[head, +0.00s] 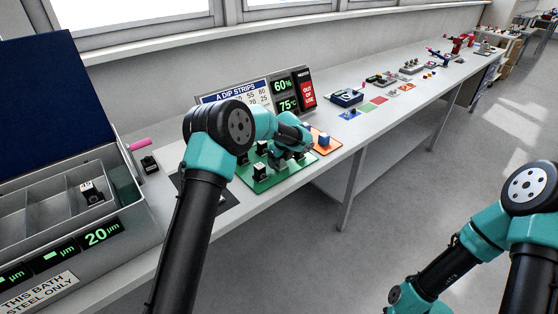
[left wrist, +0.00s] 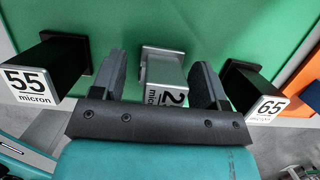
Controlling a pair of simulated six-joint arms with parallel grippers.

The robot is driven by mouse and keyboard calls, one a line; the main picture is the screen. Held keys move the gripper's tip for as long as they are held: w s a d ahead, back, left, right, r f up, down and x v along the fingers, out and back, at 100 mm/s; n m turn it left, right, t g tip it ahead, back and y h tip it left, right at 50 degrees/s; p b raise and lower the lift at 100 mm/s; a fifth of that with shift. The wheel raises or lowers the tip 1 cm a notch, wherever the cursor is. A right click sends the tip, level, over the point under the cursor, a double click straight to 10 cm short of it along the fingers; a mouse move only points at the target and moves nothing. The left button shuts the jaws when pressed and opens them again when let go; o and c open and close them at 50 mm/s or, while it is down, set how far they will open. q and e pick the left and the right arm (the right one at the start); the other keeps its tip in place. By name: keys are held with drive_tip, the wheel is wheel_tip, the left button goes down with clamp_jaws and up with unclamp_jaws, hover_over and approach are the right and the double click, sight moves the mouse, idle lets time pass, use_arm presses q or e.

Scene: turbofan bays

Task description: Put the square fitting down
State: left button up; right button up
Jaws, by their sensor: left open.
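A silver square fitting (left wrist: 163,72) with a partly hidden micron label stands on the green board (left wrist: 215,25) in the left wrist view. My left gripper (left wrist: 160,80) is open, with one finger on each side of this fitting and a gap visible on both sides. Black square fittings marked 55 micron (left wrist: 50,68) and 65 micron (left wrist: 252,90) stand to the left and right, outside the fingers. In the head view the left arm reaches over the green board (head: 262,186) and partly hides the fittings there. My right gripper is out of view.
An open grey box (head: 110,235) with compartments stands at the left, one small fitting (head: 92,193) inside. An orange board (head: 327,146) with a blue block lies right of the green board. A sign panel (head: 235,93) stands behind. Other items line the bench farther back.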

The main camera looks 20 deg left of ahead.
use_arm(q)
drive_tip(key=v, duration=1.2)
drive_tip(key=shift+s+d, duration=0.1)
